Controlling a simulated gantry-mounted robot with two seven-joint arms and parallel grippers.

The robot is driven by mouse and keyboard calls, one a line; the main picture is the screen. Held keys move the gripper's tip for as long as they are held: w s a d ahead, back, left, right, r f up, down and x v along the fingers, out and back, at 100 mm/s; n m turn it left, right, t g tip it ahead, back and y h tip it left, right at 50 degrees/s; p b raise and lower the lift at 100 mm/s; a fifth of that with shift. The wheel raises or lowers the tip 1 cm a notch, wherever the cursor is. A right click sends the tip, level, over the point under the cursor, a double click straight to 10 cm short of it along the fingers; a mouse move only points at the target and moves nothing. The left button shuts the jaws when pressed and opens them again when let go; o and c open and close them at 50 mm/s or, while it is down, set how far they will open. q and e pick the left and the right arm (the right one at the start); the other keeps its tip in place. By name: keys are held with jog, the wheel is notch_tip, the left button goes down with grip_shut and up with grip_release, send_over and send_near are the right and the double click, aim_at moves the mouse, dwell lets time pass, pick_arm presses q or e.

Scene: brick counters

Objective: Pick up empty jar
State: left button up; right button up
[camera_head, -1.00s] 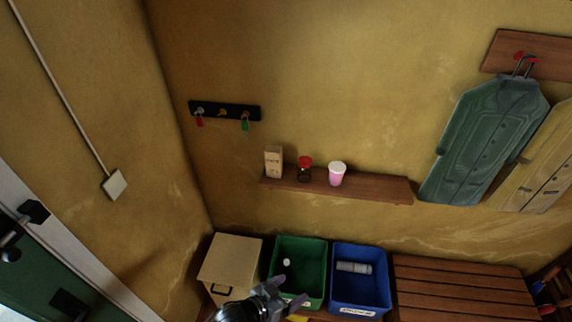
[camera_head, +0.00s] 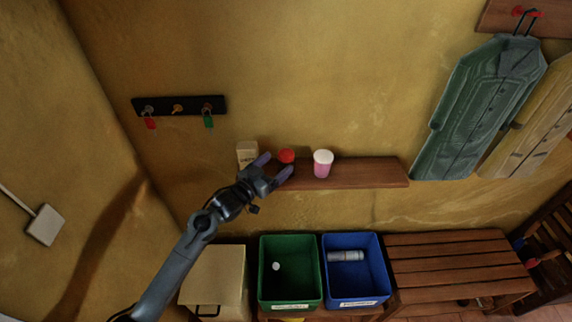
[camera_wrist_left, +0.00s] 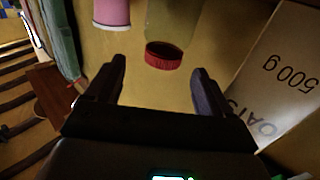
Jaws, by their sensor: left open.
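The jar with a red lid (camera_head: 287,156) stands on the wooden wall shelf (camera_head: 365,173), between a carton and a pink cup. In the head view its body is mostly hidden by my gripper. In the left wrist view the jar (camera_wrist_left: 168,40) appears upside down, with a see-through body and red lid just beyond the fingertips. My left gripper (camera_head: 274,167) is open, in front of the jar. Its fingers (camera_wrist_left: 159,66) show spread on either side of the lid's line, with nothing between them. My right gripper is not in view.
The oats carton (camera_head: 246,152) is close on the jar's left, and the pink cup with a white top (camera_head: 322,165) on its right. Below are a green bin (camera_head: 290,302), a blue bin (camera_head: 357,300) and a slatted wooden bench (camera_head: 445,255). The shelf's right part is clear.

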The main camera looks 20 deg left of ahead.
aim_at(281, 158)
pick_arm(q)
jog(key=shift+w+d, duration=0.15)
jog(key=shift+w, duration=0.2)
jog(key=shift+w+d+r, duration=0.1)
jog(key=shift+w, duration=0.6)
jog(key=shift+x, duration=2.05)
jog(key=shift+r, duration=0.1)
jog(key=c, duration=1.1)
jog(key=shift+c, duration=0.2)
